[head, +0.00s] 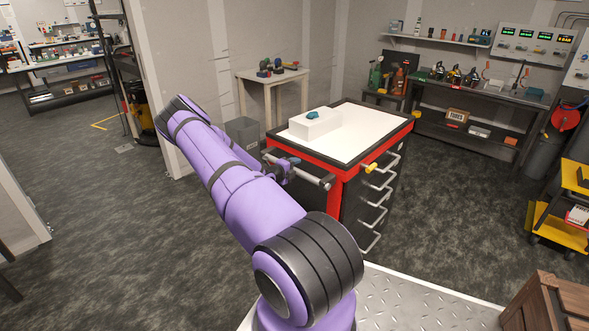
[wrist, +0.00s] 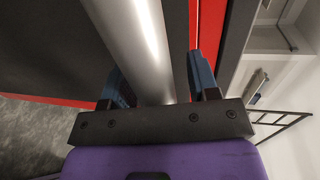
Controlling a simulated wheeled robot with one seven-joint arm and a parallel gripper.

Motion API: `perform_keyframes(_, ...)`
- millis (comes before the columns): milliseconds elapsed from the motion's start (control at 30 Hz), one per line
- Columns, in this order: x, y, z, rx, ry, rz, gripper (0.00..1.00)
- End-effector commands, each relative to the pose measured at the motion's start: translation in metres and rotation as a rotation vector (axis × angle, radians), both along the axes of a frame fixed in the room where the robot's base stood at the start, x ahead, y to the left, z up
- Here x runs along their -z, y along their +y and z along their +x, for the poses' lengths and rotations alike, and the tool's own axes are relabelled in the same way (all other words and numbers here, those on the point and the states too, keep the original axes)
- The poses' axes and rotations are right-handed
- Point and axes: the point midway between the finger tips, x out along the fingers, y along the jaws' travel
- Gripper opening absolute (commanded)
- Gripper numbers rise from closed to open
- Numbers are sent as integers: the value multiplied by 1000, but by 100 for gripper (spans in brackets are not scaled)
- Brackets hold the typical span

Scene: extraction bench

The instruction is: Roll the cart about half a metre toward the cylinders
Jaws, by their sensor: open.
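The cart (head: 338,181) is a red and black drawer cabinet with a white top, standing in the middle of the head view. A grey handle bar (head: 312,179) runs along its near left side. My gripper (head: 283,170) is at this bar. In the wrist view the bar (wrist: 140,35) passes between the two blue fingers of my open gripper (wrist: 160,85), with a visible gap to the right finger. I cannot tell whether the left finger touches it. A green cylinder (head: 376,76) and an orange one (head: 397,82) stand beyond the cart, near the back wall.
A white box with a teal item (head: 314,122) sits on the cart top. A dark bench (head: 470,130) lines the back right. Dark floor is clear right of the cart.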

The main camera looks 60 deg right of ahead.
Motion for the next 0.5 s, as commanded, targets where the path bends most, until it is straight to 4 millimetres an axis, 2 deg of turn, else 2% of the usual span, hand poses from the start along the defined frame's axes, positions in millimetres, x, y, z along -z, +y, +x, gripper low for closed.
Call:
perform_keyframes(167,-1,10,3,-1,0,1,55)
perform_keyframes(500,-14,67,20,-3,0,1,55)
